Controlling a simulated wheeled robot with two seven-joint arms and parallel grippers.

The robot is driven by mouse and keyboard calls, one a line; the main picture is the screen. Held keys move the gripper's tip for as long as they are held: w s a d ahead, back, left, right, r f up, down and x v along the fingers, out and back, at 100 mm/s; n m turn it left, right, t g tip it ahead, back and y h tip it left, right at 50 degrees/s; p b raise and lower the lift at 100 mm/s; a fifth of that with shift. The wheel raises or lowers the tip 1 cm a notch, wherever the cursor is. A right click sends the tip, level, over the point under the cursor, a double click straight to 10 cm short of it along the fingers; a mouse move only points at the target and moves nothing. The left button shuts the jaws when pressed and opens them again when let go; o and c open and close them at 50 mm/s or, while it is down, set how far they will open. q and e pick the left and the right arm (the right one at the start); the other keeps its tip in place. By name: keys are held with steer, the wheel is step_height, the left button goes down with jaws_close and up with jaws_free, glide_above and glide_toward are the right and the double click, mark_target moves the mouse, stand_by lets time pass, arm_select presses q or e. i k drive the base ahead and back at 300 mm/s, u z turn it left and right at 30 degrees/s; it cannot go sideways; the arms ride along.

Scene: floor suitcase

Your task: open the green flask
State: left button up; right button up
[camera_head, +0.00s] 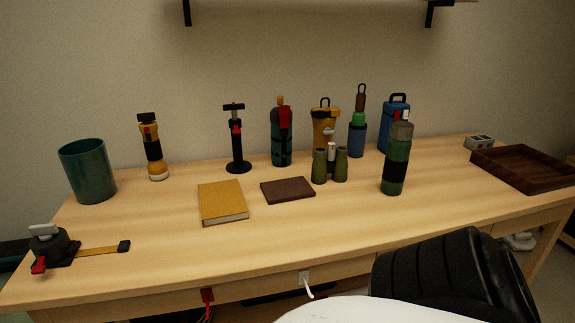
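The green flask (391,176) stands upright on the right part of the wooden table, in front of the blue containers. It has a green body with a wide black band around its lower middle and a grey cap (402,131) on top. The cap sits on the flask. Neither of my grippers shows in the head view, so nothing is seen touching the flask.
Olive binoculars (320,166) stand left of the flask, with a blue bottle (357,140) and blue container (395,110) behind. A brown tray (528,168) lies right. A dark notebook (288,190) lies left. The table in front of the flask is clear.

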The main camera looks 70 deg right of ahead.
mark_target(397, 159)
steer(key=u, duration=0.85)
steer(key=k, duration=1.6)
steer(key=z, duration=2.6)
